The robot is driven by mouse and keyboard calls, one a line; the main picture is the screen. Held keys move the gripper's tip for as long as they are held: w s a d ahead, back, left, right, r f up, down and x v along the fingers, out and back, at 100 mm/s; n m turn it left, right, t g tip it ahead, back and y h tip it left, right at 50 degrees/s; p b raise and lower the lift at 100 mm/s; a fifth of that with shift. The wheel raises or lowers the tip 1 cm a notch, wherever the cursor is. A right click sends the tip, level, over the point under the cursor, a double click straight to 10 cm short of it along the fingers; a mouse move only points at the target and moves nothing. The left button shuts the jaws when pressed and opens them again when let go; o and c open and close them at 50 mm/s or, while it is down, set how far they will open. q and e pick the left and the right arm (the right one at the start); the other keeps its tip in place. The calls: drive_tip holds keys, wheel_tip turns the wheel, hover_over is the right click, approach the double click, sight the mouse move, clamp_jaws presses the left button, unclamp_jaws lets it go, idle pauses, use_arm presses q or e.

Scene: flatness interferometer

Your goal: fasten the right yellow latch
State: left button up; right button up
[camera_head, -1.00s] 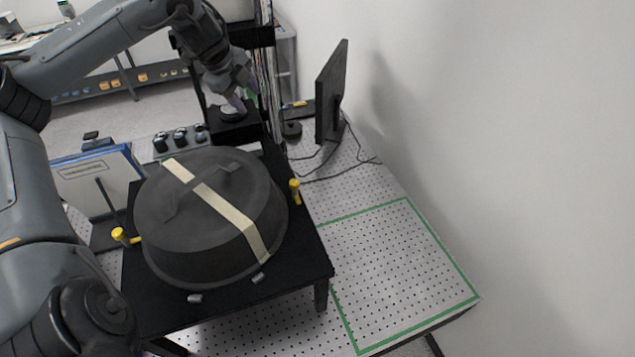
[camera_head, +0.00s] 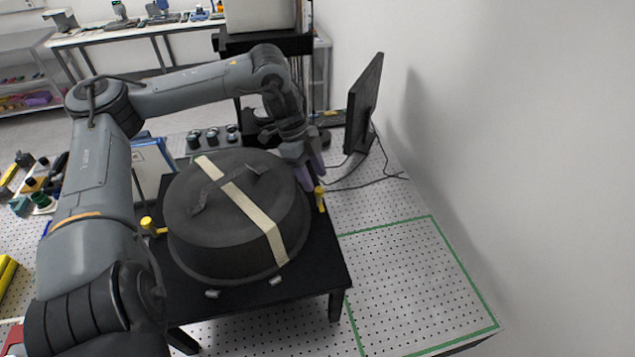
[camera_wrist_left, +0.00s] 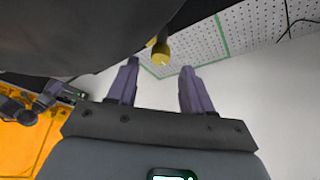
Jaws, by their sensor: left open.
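The right yellow latch (camera_head: 320,197) stands upright at the right edge of the dark round cover (camera_head: 235,235), which has a pale strip across it. In the left wrist view the latch (camera_wrist_left: 160,52) shows just beyond the fingertips, between their lines. My left gripper (camera_head: 312,180) is open and empty, pointing down beside the cover's right side, close to the latch. It shows in the left wrist view with both purple fingers apart (camera_wrist_left: 158,75). The left yellow latch (camera_head: 150,226) is at the cover's left edge. My right gripper is not seen.
The cover sits on a black stand (camera_head: 325,272) on a perforated table. A green-outlined area (camera_head: 420,285) to the right is empty. A monitor (camera_head: 363,103) stands behind right, near the wall. Several dark knobs (camera_head: 213,137) are behind the cover.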

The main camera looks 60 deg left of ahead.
sight(319, 189)
use_arm(q)
drive_tip(key=shift+x, duration=1.8)
clamp_jaws()
